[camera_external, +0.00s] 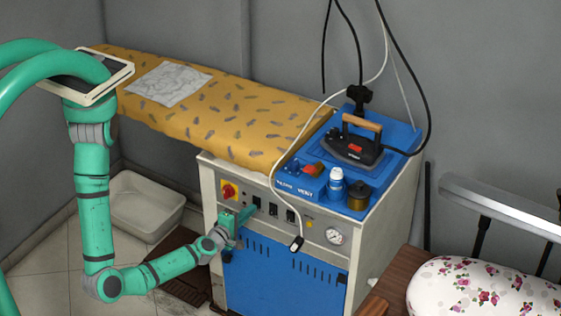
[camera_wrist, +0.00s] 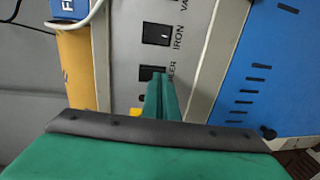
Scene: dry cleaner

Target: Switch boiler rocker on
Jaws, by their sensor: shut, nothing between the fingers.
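The boiler rocker (camera_wrist: 147,72) is a black switch beside a partly covered label ending in "LER" in the wrist view. My gripper (camera_wrist: 161,80) has its green fingers together and empty, with the tips over or right at this rocker, hiding part of it. I cannot tell whether they touch, nor which way the rocker is tipped. In the external view my gripper (camera_external: 251,210) is at the left part of the grey control panel (camera_external: 312,222), close to the leftmost black rocker (camera_external: 257,201).
The iron rocker (camera_wrist: 157,34) is beside the boiler rocker. A red and yellow rotary switch (camera_external: 229,190) is left of my gripper. A white cable with a black end (camera_external: 296,243) hangs before the panel. A pressure gauge (camera_external: 335,236) is at the right.

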